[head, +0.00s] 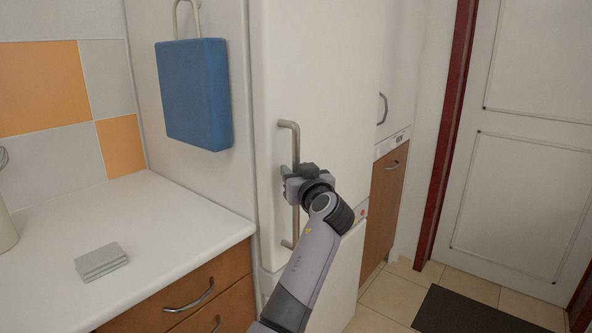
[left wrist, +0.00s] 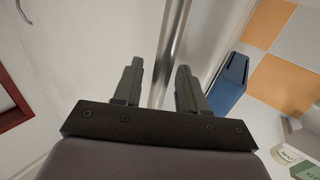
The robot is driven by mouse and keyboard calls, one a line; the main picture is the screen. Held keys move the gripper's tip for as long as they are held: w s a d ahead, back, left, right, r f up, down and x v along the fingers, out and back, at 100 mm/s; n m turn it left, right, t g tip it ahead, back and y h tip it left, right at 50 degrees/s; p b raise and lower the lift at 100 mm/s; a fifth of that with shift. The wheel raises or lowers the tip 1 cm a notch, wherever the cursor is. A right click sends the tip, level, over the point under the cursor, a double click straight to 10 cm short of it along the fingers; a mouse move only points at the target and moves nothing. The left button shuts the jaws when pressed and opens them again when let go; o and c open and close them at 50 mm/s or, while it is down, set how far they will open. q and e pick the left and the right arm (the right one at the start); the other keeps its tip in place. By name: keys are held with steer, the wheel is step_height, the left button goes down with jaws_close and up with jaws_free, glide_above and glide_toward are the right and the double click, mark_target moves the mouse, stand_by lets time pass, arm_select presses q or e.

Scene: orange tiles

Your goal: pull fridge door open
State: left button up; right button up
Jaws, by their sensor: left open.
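The white fridge door (head: 330,90) fills the middle of the head view and looks shut. A long vertical metal handle (head: 294,222) is mounted near its left edge. My left gripper (head: 291,172) is at the handle's middle height. In the left wrist view the handle (left wrist: 176,40) runs between the two open fingers of my left gripper (left wrist: 158,80). The fingers stand on either side of the bar, and I cannot tell whether they touch it. My right gripper is not in view.
A white counter (head: 150,225) with grey folded cloths or tiles (head: 101,262) stands left of the fridge. A blue pad (head: 194,95) hangs above it. Wooden drawers (head: 190,300) are below. A dark mat (head: 475,312) lies on the floor at right, before a white door (head: 520,190).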

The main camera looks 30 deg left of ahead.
arm_select(q)
steer(key=shift+w+a, duration=0.15)
steer(key=shift+a, duration=0.1)
jaws_close()
steer(key=shift+d, duration=0.1)
